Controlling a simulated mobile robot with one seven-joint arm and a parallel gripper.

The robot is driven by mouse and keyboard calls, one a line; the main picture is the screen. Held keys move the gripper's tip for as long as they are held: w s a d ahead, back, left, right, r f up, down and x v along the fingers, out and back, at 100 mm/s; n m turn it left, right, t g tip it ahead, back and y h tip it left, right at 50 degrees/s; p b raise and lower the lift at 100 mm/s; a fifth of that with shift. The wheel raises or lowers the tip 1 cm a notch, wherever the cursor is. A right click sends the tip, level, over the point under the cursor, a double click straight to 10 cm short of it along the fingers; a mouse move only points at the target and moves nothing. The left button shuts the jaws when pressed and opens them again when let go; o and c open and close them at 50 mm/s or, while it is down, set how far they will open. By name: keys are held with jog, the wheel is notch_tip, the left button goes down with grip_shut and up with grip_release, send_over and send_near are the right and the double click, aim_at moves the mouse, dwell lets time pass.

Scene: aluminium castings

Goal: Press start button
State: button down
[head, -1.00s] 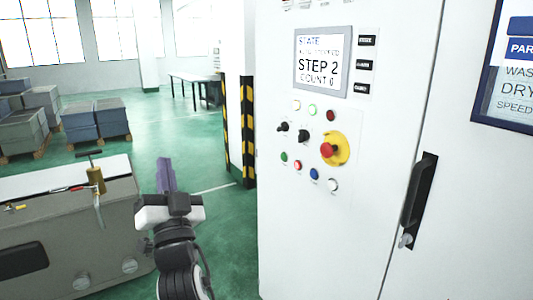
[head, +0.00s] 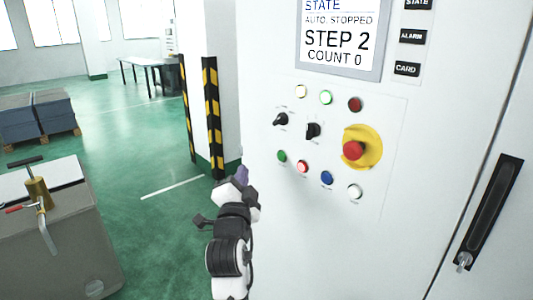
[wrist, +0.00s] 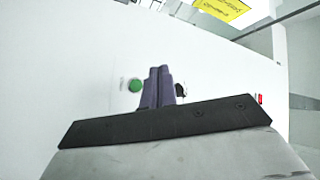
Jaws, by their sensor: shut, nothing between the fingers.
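The white control panel (head: 390,195) fills the right side of the head view. Its green button (head: 282,155) sits at the left end of the lower row, left of a red, a blue and a white button. The green button also shows in the wrist view (wrist: 135,86). My gripper (head: 241,174) has purple fingers and is left of and below the green button, apart from it in the head view. In the wrist view my fingers (wrist: 159,72) are shut together and empty, pointing toward the panel, just right of the green button. The button labels are too small to read.
A red emergency button (head: 354,150) on a yellow disc and black selector knobs (head: 313,131) are close by. The screen (head: 338,40) reads "STEP 2", "COUNT 0", stopped. A striped post (head: 212,115) stands behind my arm. A grey bench (head: 50,240) is at left.

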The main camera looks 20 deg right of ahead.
aim_at(282, 156)
jog(key=shift+d, duration=0.25)
jog(key=w+d, duration=0.3)
jog(key=d, duration=0.5)
dwell(0.4)
jog(key=shift+w+d, duration=0.1)
jog(key=shift+d, duration=0.1)
dwell(1.8)
jog(key=shift+w+d, duration=0.1)
jog(key=shift+d, duration=0.2)
